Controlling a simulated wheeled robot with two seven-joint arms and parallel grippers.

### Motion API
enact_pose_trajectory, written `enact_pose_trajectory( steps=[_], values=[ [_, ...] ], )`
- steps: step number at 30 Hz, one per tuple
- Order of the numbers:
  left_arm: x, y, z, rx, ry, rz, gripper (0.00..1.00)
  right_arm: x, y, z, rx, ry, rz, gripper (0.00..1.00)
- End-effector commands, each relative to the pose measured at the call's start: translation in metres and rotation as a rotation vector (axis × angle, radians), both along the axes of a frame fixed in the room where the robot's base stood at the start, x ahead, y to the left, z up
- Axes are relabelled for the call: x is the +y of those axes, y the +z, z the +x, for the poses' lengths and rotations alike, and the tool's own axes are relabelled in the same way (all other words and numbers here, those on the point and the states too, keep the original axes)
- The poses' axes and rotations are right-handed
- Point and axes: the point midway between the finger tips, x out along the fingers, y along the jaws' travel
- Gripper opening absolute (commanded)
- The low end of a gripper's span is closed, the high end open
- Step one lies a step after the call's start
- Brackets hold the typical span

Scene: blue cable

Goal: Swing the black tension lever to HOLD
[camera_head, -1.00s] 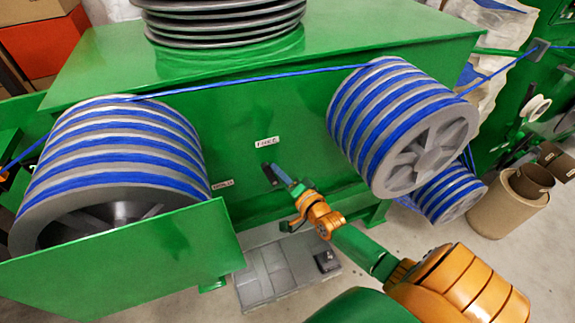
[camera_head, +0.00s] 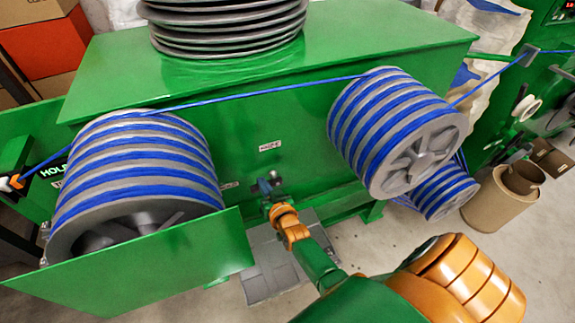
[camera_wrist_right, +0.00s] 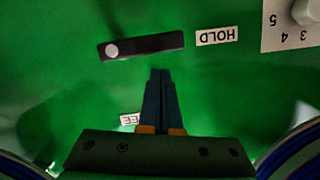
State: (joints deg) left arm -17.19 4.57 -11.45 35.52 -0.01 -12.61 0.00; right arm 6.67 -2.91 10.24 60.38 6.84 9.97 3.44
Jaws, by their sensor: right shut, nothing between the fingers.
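The black tension lever (camera_wrist_right: 150,46) is in the right wrist view on the green panel, with a pale round pivot at its left end. Its free end points right, at the HOLD label (camera_wrist_right: 217,36), close beside it. My right gripper (camera_wrist_right: 160,74) is shut and empty. Its dark fingertips are just below the lever in that view, with a small green gap between. In the head view the right gripper (camera_head: 272,184) is at the panel and largely hides the lever. A partly covered label (camera_wrist_right: 130,119) lies beside the fingers. My left gripper is not in view.
Large drums wound with blue cable stand left (camera_head: 140,170) and right (camera_head: 400,130) of the panel. A green plate (camera_head: 140,265) stands before the left drum. A blue cable (camera_head: 250,92) runs above. A cardboard tube (camera_head: 505,205) stands at right.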

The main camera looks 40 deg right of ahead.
Motion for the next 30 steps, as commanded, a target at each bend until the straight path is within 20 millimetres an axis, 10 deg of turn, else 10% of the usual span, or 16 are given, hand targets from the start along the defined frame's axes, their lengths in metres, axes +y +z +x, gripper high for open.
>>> enact_pose_trajectory(
  steps=[30],
  values=[
    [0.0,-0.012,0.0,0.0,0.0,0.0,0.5,0.006,-0.015,0.002,0.003,-0.001,-0.017,0.0]
  ],
)
